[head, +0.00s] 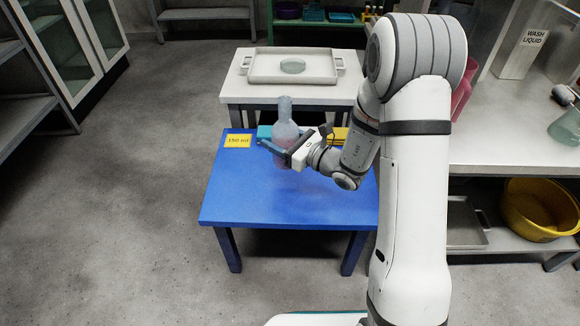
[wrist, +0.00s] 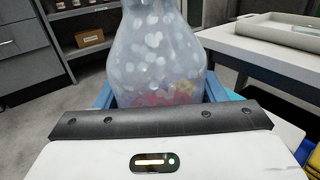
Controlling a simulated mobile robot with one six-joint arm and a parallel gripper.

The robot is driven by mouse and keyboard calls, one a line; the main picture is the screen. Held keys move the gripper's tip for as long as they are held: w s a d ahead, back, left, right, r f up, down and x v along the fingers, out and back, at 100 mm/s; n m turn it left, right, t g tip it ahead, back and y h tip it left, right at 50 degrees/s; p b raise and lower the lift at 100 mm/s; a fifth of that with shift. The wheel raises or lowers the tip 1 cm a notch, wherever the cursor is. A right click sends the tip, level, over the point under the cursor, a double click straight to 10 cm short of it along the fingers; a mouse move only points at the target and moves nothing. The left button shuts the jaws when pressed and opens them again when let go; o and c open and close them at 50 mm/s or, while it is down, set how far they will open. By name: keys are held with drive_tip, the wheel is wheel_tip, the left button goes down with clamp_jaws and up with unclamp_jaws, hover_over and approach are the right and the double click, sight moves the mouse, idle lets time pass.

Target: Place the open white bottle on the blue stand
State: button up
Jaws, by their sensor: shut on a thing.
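A translucent whitish bottle (head: 285,126) with a narrow neck is upright over the back of the blue table in the head view. My gripper (head: 283,153) is shut around its lower body. In the wrist view the bottle (wrist: 160,50) fills the upper middle, with speckled white spots and reddish and yellow tones near its bottom. Its base is hidden, so I cannot tell whether it touches the surface below. The blue table (head: 270,202) has a mostly bare top. A teal-blue item (head: 264,132) shows partly behind the bottle; I cannot tell whether it is the stand.
A yellow label reading "150 ml" (head: 238,141) lies at the table's back left. A yellow item (head: 341,133) is partly hidden behind my arm. A white table (head: 240,91) behind carries a tray (head: 262,79) with a glass dish (head: 292,65). The table's front half is clear.

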wheel_tip(320, 180, down, 10)
drive_tip(key=b, duration=0.4)
drive_tip(key=shift+a+r, duration=0.1)
drive_tip(key=shift+r, duration=0.15)
drive_tip(key=shift+f, duration=0.15)
drive_tip(key=o, duration=1.2)
drive_tip(key=shift+c, duration=0.2)
